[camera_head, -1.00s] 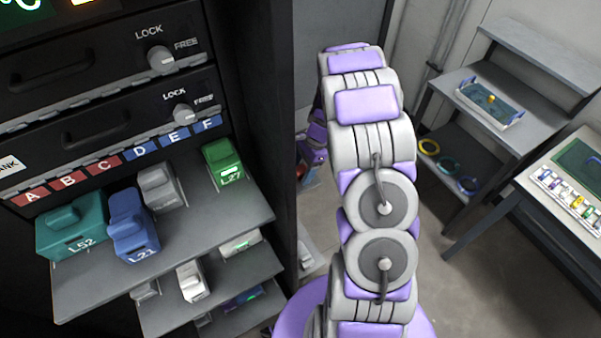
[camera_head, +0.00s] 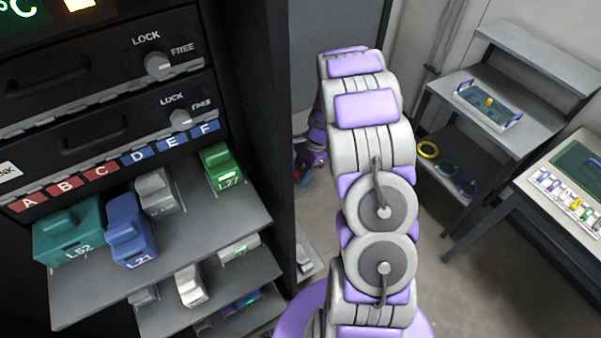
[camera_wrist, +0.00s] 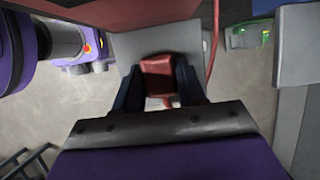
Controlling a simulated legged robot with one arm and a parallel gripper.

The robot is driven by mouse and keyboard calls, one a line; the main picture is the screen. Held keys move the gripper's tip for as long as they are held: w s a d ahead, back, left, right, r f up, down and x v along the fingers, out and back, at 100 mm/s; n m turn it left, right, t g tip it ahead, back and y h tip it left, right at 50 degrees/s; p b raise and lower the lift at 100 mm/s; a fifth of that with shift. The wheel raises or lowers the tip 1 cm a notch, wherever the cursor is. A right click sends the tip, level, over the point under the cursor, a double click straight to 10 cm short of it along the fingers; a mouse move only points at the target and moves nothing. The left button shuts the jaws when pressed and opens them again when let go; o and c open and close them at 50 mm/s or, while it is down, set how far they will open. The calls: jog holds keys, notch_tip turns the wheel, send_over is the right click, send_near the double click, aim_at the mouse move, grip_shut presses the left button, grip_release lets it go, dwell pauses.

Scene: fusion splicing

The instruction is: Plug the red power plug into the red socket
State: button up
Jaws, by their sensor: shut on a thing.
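In the wrist view, my gripper (camera_wrist: 160,88) is shut on the red plug (camera_wrist: 158,72), with one dark finger on each side of it. A pale grey block or plate (camera_wrist: 125,45) lies behind the plug; I cannot tell whether they touch. A large dull red surface (camera_wrist: 120,13) crosses the top edge, and I cannot tell what it is. A red cable (camera_wrist: 214,40) runs down at its right. No red socket can be made out for certain. In the head view the gripper is mostly hidden behind my arm and the cabinet edge.
A dark cabinet (camera_head: 250,90) stands at the left, its shelves (camera_head: 230,215) holding several coloured modules. At the right, a grey bench (camera_head: 540,115) carries a tray (camera_head: 488,105), and a second table (camera_head: 580,220) stands nearer. Floor shows between cabinet and benches.

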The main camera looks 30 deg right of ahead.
aim_at(297, 173)
jog(key=shift+r, duration=0.65)
notch_tip(297, 173, up, 2)
jog(key=shift+r+p, duration=0.15)
jog(key=shift+p, duration=0.5)
jog(key=s+d+p, duration=0.1)
jog(key=s+d, duration=0.3)
jog(key=s, duration=0.3)
jog(key=s+d+r+p, duration=0.1)
jog(key=s+d, duration=0.2)
jog(key=s, duration=0.4)
jog(key=shift+d+r, duration=0.15)
jog(key=shift+d, duration=0.2)
jog(key=shift+s, duration=0.1)
